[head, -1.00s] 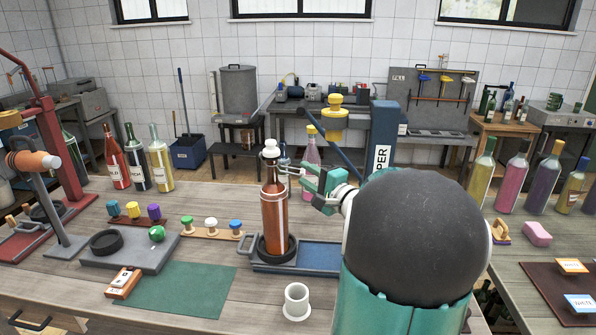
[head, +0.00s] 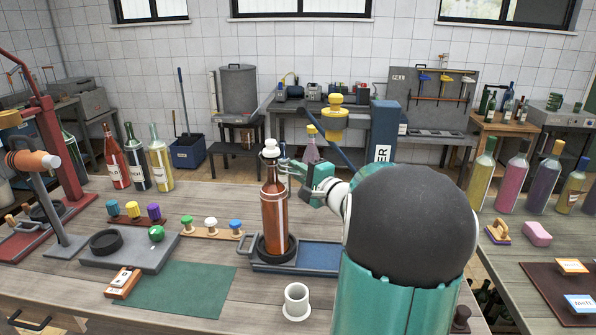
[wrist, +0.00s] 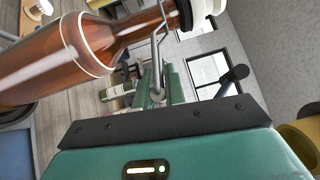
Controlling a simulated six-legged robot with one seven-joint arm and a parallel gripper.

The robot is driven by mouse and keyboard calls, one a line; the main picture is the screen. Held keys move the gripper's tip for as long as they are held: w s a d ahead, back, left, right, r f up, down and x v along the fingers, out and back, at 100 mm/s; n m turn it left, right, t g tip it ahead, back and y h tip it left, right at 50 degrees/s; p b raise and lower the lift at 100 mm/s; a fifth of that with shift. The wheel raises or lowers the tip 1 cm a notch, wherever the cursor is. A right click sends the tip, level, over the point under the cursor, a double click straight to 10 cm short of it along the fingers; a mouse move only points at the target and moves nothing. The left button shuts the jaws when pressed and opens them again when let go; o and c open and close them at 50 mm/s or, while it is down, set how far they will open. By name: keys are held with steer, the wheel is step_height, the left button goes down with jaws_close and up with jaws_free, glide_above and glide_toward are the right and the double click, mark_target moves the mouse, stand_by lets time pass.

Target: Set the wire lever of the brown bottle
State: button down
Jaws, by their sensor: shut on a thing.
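The brown bottle (head: 274,212) stands upright in a dark ring on a blue tray with a grey handle. A white stopper (head: 270,147) sits at its mouth, and its edge shows in the wrist view (wrist: 203,10). The wire lever (wrist: 158,50) runs from the bottle's neck to my gripper. My gripper (head: 305,178) is at the right of the neck, shut on the wire lever. In the wrist view the bottle (wrist: 60,62) lies across the upper left. The exact grip on the wire is partly hidden by my finger.
The blue tray (head: 318,256) bears the bottle. A white cup (head: 296,300) stands in front of it. Coloured stoppers on a wooden rack (head: 195,233) lie to the left. A pink bottle (head: 312,150) is behind my gripper.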

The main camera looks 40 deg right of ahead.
steer(key=shift+f, duration=0.1)
steer(key=shift+w+a+f+m+t+h, duration=0.3)
steer(key=shift+m+t+h, duration=0.4)
steer(key=shift+m, duration=0.55)
steer(key=shift+w+a+f+m+t+h, duration=0.1)
steer(key=shift+f+m+t+h, duration=0.5)
steer(key=shift+m, duration=0.6)
steer(key=shift+w+a+f+m+t+h, duration=0.1)
steer(key=shift+w+f+m+t+h, duration=0.1)
steer(key=shift+m+t+h, duration=0.8)
steer(key=shift+m, duration=0.45)
steer(key=shift+s, duration=0.1)
steer(key=c, duration=1.5)
jaws_free()
steer(key=shift+o, duration=0.2)
steer(key=shift+f, duration=0.1)
steer(key=shift+y, duration=0.4)
